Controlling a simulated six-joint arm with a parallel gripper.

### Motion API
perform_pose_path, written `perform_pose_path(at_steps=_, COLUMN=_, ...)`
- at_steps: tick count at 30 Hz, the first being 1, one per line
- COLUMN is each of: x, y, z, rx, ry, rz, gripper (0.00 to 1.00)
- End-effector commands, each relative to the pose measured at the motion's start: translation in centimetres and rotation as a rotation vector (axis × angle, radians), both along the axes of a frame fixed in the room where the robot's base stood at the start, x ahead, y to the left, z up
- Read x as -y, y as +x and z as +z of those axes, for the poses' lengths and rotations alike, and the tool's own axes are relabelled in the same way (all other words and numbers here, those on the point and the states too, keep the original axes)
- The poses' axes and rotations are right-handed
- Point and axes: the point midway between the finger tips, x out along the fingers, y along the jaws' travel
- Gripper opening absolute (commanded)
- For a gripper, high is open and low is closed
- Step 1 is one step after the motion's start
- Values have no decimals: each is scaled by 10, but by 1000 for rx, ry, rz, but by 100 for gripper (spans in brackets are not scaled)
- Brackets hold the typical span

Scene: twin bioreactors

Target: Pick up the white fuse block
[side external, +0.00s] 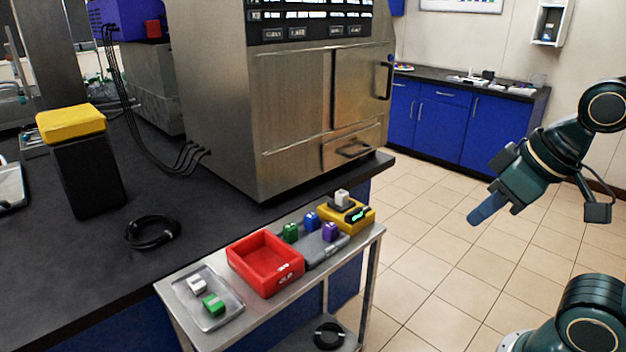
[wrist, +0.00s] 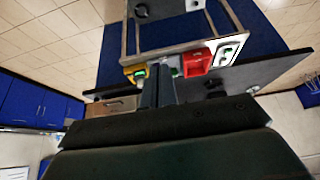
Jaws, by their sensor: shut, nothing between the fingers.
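A white fuse block (side external: 197,285) lies in a shallow metal tray (side external: 225,287) at the left end of a small steel cart, beside a green block (side external: 213,305). Another white block (side external: 342,197) stands on a yellow device (side external: 360,216) at the cart's right end. My gripper (side external: 473,218) is in the air to the right of the cart, well apart from both white blocks, shut and empty. In the wrist view its fingers (wrist: 157,76) point toward the cart. The tray (wrist: 238,38) shows small there, and its contents are hard to make out.
A red bin (side external: 275,284) stands beside the tray. A grey rack (side external: 322,251) with green, blue and purple blocks sits between bin and yellow device. The black counter (side external: 90,275) and a large steel machine (side external: 290,110) border the cart. Air between gripper and cart is clear.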

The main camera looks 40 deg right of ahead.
Motion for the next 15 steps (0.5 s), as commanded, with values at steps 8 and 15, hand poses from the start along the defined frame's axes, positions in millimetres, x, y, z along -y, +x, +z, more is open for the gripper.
perform_pose_path(at_steps=8, x=0, y=0, z=0, rx=0, ry=0, rz=0, gripper=22)
perform_pose_path(at_steps=15, x=0, y=0, z=0, rx=0, ry=0, rz=0, gripper=53)
